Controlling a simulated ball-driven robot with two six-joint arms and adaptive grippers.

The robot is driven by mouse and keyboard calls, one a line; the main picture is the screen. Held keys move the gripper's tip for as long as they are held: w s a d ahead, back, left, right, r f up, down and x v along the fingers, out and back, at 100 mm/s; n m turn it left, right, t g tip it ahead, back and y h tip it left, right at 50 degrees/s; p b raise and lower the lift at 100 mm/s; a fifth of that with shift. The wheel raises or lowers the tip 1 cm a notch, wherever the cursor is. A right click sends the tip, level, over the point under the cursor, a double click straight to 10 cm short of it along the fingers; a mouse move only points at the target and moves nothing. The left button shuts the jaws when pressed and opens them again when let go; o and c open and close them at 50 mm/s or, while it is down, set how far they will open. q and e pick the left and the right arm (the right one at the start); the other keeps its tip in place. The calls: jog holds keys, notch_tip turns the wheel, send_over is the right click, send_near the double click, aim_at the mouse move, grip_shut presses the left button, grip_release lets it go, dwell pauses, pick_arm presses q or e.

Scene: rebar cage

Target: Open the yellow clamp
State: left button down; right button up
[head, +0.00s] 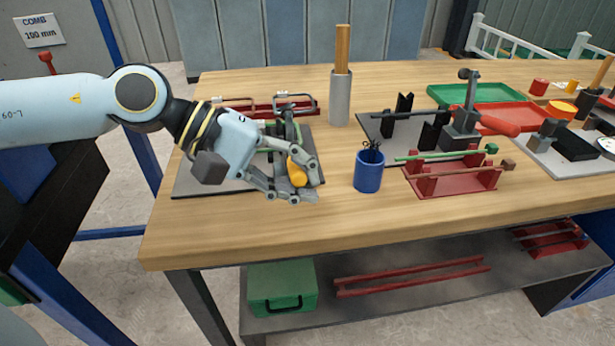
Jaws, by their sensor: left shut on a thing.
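The yellow clamp shows in the head view as a rounded yellow handle (297,173) between the fingers of my left gripper (303,180). My left gripper is shut on this handle, low over the grey plate at the left of the table. My gripper's fingers cover part of the clamp, and its body behind them is hard to make out. I cannot tell how far the clamp is open. My right gripper is not in view.
A grey cylinder with a wooden rod (340,98), a blue cup (369,171) and a red stand with a green bar (455,184) stand to the right. The front table strip is clear.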

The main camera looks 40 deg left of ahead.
pick_arm(q)
jog(key=shift+s+a+f, duration=0.15)
jog(key=shift+f, duration=0.1)
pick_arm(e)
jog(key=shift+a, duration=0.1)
pick_arm(q)
jog(key=c, duration=1.5)
grip_release()
jog(key=shift+s+a, duration=0.2)
jog(key=shift+a, duration=0.05)
jog(key=o, duration=0.3)
jog(key=shift+r, duration=0.1)
jog(key=shift+o, duration=0.2)
jog(key=shift+w+r, duration=0.1)
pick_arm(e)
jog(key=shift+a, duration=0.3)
